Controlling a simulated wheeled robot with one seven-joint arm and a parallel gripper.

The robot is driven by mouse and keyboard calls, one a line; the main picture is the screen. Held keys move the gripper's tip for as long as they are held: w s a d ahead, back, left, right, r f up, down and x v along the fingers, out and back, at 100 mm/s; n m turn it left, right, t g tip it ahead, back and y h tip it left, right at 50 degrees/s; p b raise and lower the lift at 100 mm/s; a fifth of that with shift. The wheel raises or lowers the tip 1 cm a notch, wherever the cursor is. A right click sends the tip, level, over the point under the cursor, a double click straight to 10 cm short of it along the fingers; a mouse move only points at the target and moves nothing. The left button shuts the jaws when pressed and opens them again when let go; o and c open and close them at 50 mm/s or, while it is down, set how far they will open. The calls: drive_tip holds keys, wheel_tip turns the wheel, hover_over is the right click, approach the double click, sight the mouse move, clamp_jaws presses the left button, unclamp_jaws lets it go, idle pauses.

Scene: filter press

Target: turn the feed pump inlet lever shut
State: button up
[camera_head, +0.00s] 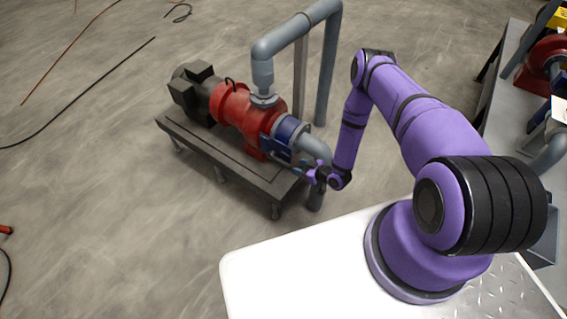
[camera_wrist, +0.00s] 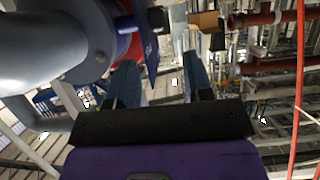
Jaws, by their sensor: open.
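The feed pump (camera_head: 238,106), with a red body and blue end, stands on a dark frame in the head view. My gripper (camera_head: 308,169) is at its blue end, beside the grey inlet pipe (camera_head: 314,146). In the wrist view my gripper (camera_wrist: 163,76) is open, its two blue-grey fingers apart. A thin dark blue plate (camera_wrist: 150,48) with pale marks reaches down near the left finger; I cannot tell whether it is the inlet lever or whether it touches the finger. The lever is not clearly visible in the head view, where it is small and partly covered by my gripper.
A grey outlet pipe (camera_head: 294,36) arches up from the pump and down behind it. In the wrist view a large grey pipe (camera_wrist: 42,42) and flange are close on the left. Another red machine (camera_head: 546,62) stands at the right. The floor left of the pump is mostly clear.

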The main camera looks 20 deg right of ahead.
sight(285, 163)
drive_tip(key=x, duration=0.9)
drive_tip(key=shift+w+a+f, duration=0.15)
drive_tip(key=shift+w+a, duration=0.05)
drive_tip(key=shift+w, duration=0.1)
clamp_jaws()
